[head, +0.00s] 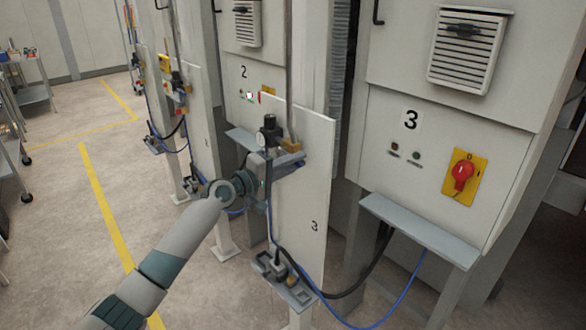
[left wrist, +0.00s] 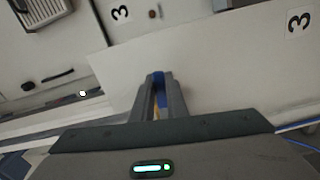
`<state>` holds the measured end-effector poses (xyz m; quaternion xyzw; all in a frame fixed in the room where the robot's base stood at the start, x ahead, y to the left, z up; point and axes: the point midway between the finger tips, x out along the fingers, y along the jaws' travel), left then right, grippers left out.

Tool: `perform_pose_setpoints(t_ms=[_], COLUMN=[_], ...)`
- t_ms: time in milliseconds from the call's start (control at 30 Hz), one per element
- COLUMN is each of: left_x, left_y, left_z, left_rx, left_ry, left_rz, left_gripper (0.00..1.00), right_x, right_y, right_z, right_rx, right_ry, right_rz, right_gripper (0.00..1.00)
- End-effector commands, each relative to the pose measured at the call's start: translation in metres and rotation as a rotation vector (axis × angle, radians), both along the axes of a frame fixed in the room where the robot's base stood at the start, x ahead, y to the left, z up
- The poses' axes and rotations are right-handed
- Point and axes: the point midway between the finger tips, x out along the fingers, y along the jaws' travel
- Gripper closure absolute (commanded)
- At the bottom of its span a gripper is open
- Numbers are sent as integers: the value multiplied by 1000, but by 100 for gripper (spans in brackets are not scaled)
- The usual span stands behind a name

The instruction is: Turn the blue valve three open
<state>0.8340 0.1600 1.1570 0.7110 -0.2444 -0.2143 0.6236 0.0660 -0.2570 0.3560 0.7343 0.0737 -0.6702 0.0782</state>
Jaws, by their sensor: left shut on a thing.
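The blue valve handle (left wrist: 159,79) shows in the left wrist view, between the two fingers of my left gripper (left wrist: 161,90). The fingers are shut on it, and a bit of brass-yellow shows between them lower down. In the head view my left gripper (head: 285,164) is at the front of the white panel marked 3 (head: 315,190), just below a dark gauge (head: 269,131) and a brass fitting (head: 291,145). The blue handle cannot be made out there, as the gripper covers that spot. My right gripper is in neither view.
A cabinet marked 3 (head: 430,120) with a red rotary switch (head: 463,174) and a grey ledge (head: 420,228) stands at the right. A lower bracket (head: 283,278) with black and blue hoses is below my gripper.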

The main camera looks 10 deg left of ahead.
Motion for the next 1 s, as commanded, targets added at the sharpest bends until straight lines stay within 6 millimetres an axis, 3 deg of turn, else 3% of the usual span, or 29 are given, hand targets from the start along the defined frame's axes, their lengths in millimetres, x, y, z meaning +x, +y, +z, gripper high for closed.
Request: perform_pose_setpoints(t_ms=[233,767,800,867,1000], left_x=[6,7,7,7,7], left_y=[-1,0,0,0,0], left_z=[9,10,10,10,9], left_rx=[-90,-118,-118,-117,-117], left_ry=[70,91,91,90,90], left_rz=[-1,1,1,1,0], left_gripper=[100,100,82,68,68], right_x=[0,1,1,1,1], right_y=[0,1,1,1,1], right_z=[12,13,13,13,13], right_rx=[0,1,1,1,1], right_ry=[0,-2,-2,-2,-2], right_rz=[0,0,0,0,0], right_gripper=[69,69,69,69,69])
